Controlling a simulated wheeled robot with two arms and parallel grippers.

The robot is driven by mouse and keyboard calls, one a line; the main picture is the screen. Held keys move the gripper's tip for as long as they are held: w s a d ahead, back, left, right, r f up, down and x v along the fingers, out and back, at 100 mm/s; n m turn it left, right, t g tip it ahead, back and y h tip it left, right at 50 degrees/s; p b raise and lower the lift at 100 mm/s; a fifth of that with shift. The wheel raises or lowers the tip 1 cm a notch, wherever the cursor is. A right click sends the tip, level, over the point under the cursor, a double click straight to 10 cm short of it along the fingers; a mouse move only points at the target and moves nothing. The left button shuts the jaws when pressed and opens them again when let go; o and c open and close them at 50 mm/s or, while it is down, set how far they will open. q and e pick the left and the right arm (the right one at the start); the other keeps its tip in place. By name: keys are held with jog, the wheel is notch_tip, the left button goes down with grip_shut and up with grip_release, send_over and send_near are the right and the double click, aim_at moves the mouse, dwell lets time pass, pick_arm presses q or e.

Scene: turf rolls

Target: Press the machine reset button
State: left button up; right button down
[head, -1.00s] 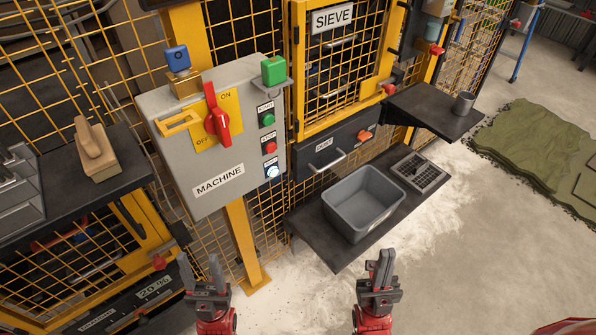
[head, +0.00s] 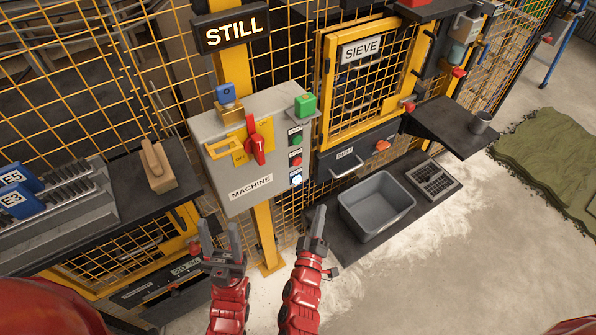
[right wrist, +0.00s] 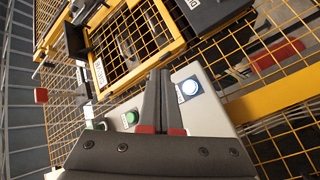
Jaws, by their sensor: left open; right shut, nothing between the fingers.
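The grey machine box (head: 240,165) carries a column of buttons on its right side. The lowest is a lit white-blue button (head: 296,179), which fits the reset button; its label is too small to read. It glows in the right wrist view (right wrist: 189,88), to the right of my fingertips. Above it are a red button (head: 295,161) and a green button (head: 296,141). My right gripper (head: 319,214) is shut and empty, below and right of the lit button and apart from it in the picture. My left gripper (head: 218,230) is open and empty, below the box.
A sign (head: 232,29) reads STILL. A grey bin (head: 376,207) stands on a shelf to the right. A dark bench (head: 120,212) lies to the left.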

aim_at(297, 180)
jog(key=shift+a+f, duration=0.1)
jog(key=w+a+b, duration=0.5)
jog(key=w, duration=0.2)
dwell(0.6)
jog(key=shift+w, duration=0.1)
jog(key=shift+w+a, duration=0.1)
dwell(1.7)
jog(key=shift+w+a+b, duration=0.15)
jog(key=shift+w+b, duration=0.1)
jog(key=shift+b, duration=0.15)
